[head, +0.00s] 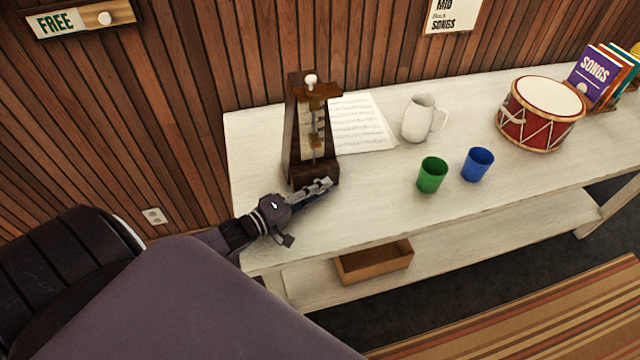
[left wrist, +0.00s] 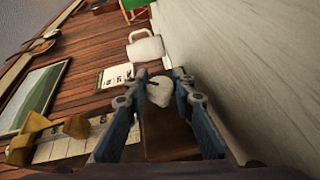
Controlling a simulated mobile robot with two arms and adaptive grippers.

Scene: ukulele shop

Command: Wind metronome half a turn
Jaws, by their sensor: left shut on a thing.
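The metronome (head: 296,140) is a dark wooden tower standing upright near the left end of the white table, with a pale knob at its top. My left gripper (head: 325,184) is low at the metronome's front right side, just above the tabletop. In the left wrist view, the fingertips of my left gripper (left wrist: 162,82) are on both sides of a pale winding key (left wrist: 159,94), and the brown metronome body (left wrist: 172,142) is behind it. The gripper is shut on this key. In the head view the fingers hide the key. My right gripper is not in view.
A white pitcher (head: 417,122), a green cup (head: 432,176), a blue cup (head: 478,164) and a red drum (head: 541,115) stand to the right. A wooden tray (head: 375,265) sits on the lower shelf. The table's front left is clear.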

